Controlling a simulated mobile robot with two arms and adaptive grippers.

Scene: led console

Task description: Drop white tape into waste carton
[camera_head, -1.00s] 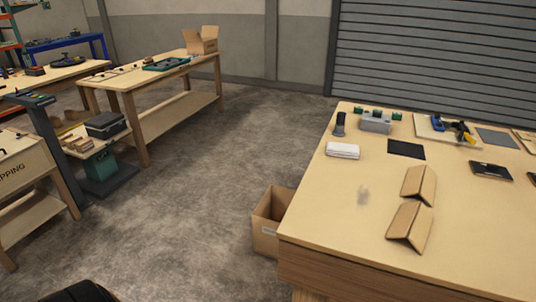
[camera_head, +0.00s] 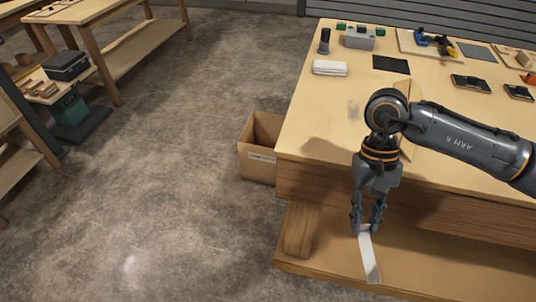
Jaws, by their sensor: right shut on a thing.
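The white tape (camera_head: 369,259) is a pale strip hanging down from my right gripper (camera_head: 367,229). My right gripper is shut on its upper end, in front of the workbench's near edge and above the lower shelf in the picture. The waste carton (camera_head: 258,166) is an open brown cardboard box on the floor, against the left side of the workbench. It lies to the left of and beyond the right gripper, well apart from the tape. Only part of its inside shows. My left gripper is not in view.
The workbench (camera_head: 310,118) carries a folded white cloth (camera_head: 329,68), a black mat (camera_head: 391,64), a grey box (camera_head: 359,38) and tools. My right arm hides part of the top. The concrete floor (camera_head: 180,190) left of the carton is clear.

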